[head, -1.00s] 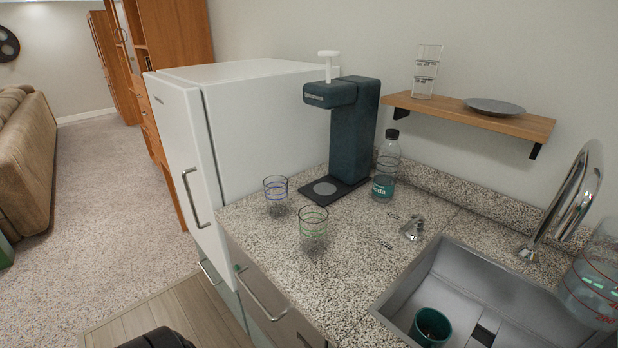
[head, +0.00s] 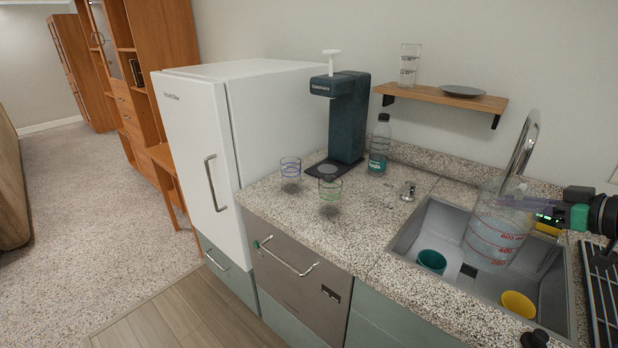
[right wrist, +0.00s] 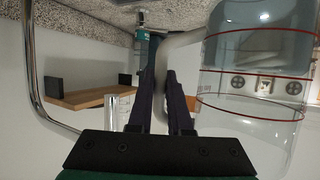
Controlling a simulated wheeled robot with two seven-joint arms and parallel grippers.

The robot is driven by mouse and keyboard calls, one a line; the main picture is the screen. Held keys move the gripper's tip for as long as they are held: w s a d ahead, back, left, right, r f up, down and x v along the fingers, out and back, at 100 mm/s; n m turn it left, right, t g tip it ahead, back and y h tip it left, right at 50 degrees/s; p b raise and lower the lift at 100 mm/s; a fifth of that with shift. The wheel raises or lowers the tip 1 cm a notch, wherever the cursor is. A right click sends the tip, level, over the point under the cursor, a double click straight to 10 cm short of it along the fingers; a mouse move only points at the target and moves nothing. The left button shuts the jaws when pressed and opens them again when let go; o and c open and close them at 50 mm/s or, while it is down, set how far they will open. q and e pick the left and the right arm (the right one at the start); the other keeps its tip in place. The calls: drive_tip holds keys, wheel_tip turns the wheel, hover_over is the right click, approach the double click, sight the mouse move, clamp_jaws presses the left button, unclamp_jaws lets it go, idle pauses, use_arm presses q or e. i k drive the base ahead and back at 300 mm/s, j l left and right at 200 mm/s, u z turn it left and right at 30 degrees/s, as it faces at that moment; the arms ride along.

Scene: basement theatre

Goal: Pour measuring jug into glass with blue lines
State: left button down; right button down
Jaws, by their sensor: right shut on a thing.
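The clear measuring jug (head: 497,232) with red markings is in the head view, in front of the sink's middle and back. Its contents are hard to make out. My right gripper (head: 522,203) is shut on it from the right, near its top. In the right wrist view the fingers (right wrist: 160,90) are close together at its pale handle, and the jug (right wrist: 255,85) is on the right. The glass with blue lines (head: 290,171) stands upright on the counter to the left, well apart from the jug. My left gripper is not in view.
A green-lined glass (head: 330,188) stands close to the blue-lined one. A soda machine (head: 348,115) and soda bottle (head: 379,145) stand behind. A tap (head: 522,150) rises behind the sink (head: 420,235), which holds a teal cup (head: 431,261) and a yellow cup (head: 517,303).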

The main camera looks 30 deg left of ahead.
sight(291, 167)
drive_tip(key=i+l+u, duration=0.1)
drive_tip(key=u, duration=0.3)
drive_tip(key=l+u, duration=0.3)
drive_tip(key=u, duration=0.15)
drive_tip(key=l+u, duration=0.25)
drive_tip(key=u, duration=0.15)
drive_tip(key=i, duration=0.5)
